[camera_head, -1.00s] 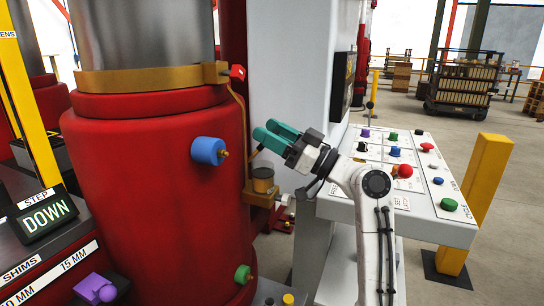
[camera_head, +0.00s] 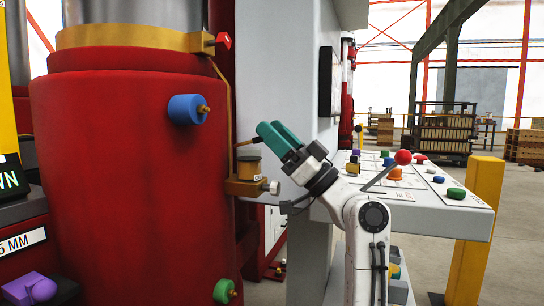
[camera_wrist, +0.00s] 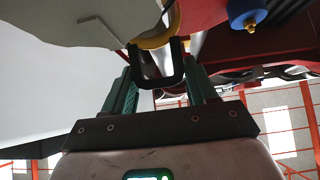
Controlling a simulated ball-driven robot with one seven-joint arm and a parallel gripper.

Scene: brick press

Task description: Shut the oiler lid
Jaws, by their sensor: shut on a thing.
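The oiler (camera_head: 248,167) is a small brass cup on a brass bracket at the right side of the red cylinder in the head view. A thin brass-coloured rod shows just above it, reaching towards my fingertips. My gripper (camera_head: 268,133), with green fingers, is above and slightly right of the cup, pointing up and left. I cannot tell the lid's exact angle.
The red cylinder (camera_head: 130,160) carries a blue knob (camera_head: 187,109) and a green knob (camera_head: 223,291). A white control panel (camera_head: 455,212) with coloured buttons is behind and right of my arm. A yellow post (camera_head: 478,215) stands at the right.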

